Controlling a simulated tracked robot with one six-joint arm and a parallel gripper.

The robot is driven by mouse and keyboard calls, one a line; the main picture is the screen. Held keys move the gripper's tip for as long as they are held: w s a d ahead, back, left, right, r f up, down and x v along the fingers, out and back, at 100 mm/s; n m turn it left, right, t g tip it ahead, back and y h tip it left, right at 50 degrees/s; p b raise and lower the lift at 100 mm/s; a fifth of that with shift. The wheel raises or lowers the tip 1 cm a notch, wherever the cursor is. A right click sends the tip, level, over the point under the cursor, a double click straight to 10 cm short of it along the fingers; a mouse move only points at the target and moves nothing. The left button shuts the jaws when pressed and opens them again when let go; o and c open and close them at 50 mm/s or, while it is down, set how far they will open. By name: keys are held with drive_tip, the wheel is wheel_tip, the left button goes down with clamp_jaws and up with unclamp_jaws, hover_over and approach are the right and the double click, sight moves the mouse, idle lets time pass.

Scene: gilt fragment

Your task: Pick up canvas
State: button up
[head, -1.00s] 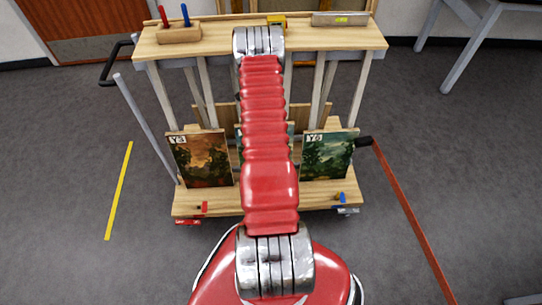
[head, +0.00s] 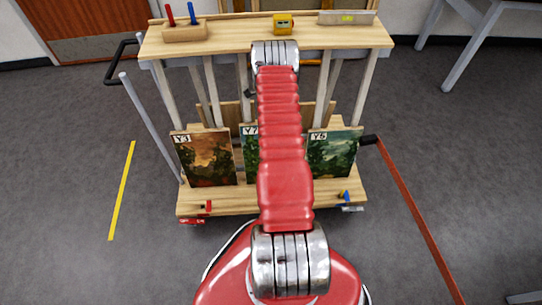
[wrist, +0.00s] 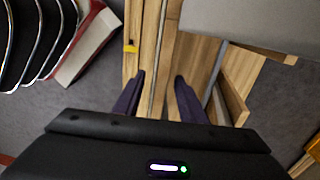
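A canvas labelled Y3 (head: 207,162) with a brown landscape leans at the left of the wooden cart's lower shelf (head: 215,203). A green canvas labelled Y7 (head: 250,160) stands in the middle, mostly hidden behind my arm. Another green canvas (head: 334,155) leans at the right; its label looks like Y5 or Y6. My gripper is hidden in the head view. In the wrist view my gripper (wrist: 160,77) has its two dark fingers apart, with pale wooden strips (wrist: 152,50) showing between and beyond them. I cannot tell whether these belong to a canvas or the cart.
Slanted posts stand between the shelves. A black handle (head: 115,62) juts out left.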

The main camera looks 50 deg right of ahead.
drive_tip(key=shift+f, duration=0.1)
drive_tip(key=shift+a+f, duration=0.15)
drive_tip(key=shift+f, duration=0.9)
drive_tip(key=shift+s, duration=0.1)
drive_tip(key=shift+s+a+f, duration=0.15)
drive_tip(key=shift+f, duration=1.15)
drive_tip(key=shift+s+a+f, duration=0.1)
drive_tip(key=shift+a+f, duration=0.05)
drive_tip(key=shift+f, duration=1.15)
drive_tip(key=shift+c, duration=0.2)
drive_tip(key=c, duration=0.9)
clamp_jaws()
drive_tip(key=shift+w+r, duration=0.1)
